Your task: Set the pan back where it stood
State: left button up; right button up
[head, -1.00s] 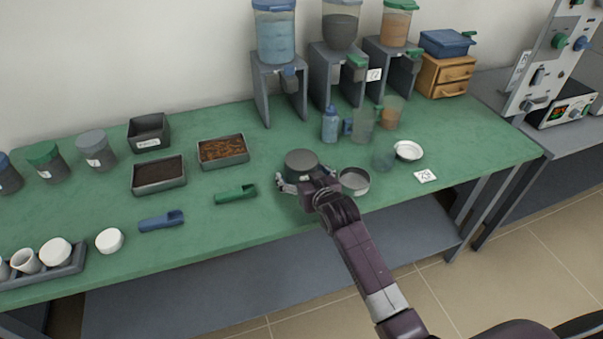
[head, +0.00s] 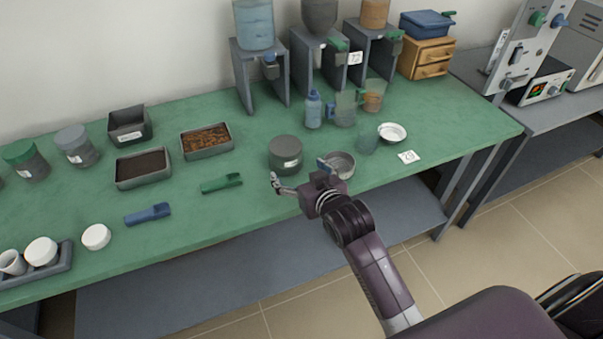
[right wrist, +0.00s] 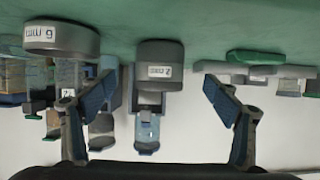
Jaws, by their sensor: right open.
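A round dark grey vessel (head: 285,155) with a white label stands upright near the front edge of the green table. A shallower, open round metal vessel (head: 340,165) stands to its right. I cannot tell for sure which of them is the pan. My right gripper (head: 299,173) is open and empty, in front of the dark vessel and apart from it. In the right wrist view, which is upside down, the dark vessel (right wrist: 160,52) shows between the spread fingers (right wrist: 160,105), and the other labelled vessel (right wrist: 62,38) is at the left. My left gripper is not in view.
A green scoop (head: 221,183) lies left of the dark vessel. Two trays of brown material (head: 207,140) (head: 143,168) stand farther left. A blue bottle (head: 313,110), clear jugs (head: 345,108) and a white dish (head: 392,132) stand behind and right. Dispensers (head: 255,65) line the wall.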

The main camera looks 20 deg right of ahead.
jog(key=shift+v, duration=1)
